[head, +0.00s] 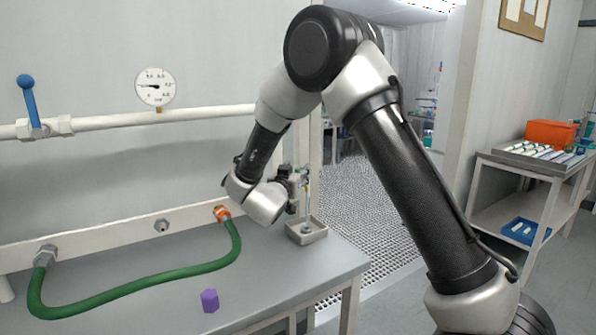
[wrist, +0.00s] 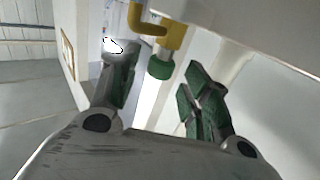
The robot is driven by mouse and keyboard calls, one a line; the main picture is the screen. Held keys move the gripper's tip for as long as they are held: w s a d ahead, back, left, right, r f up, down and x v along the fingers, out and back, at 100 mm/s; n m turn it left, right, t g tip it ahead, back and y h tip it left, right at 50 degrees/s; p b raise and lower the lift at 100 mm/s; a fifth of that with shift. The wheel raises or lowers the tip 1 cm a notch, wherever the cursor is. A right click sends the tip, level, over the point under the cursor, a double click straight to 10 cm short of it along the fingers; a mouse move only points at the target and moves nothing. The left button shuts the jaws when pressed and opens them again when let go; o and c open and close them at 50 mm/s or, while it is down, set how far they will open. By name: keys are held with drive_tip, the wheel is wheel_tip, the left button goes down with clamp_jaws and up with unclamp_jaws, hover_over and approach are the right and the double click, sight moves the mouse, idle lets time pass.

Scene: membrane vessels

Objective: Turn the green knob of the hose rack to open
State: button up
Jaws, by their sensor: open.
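The green knob (wrist: 159,68) sits at the end of a yellow valve fitting (wrist: 172,38) in the wrist view. My gripper (wrist: 160,88) is open, with its dark, green-padded fingers on either side of the knob's line. The knob lies between and slightly beyond the fingertips, and I see no clear contact. In the head view my gripper (head: 298,180) is beside a thin upright post over a small grey tray (head: 306,236). The knob cannot be clearly told apart there, as my wrist and gripper cover that area.
A green hose (head: 140,283) loops over the grey bench (head: 270,290), from a grey fitting to an orange one (head: 222,213). A purple hexagonal piece (head: 209,300) stands on the bench. A blue-handled valve (head: 28,95) and gauge (head: 155,87) are on the wall pipe.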

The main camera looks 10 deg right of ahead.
drive_tip(key=shift+x, duration=1.3)
drive_tip(key=shift+c, duration=0.2)
drive_tip(key=c, duration=1)
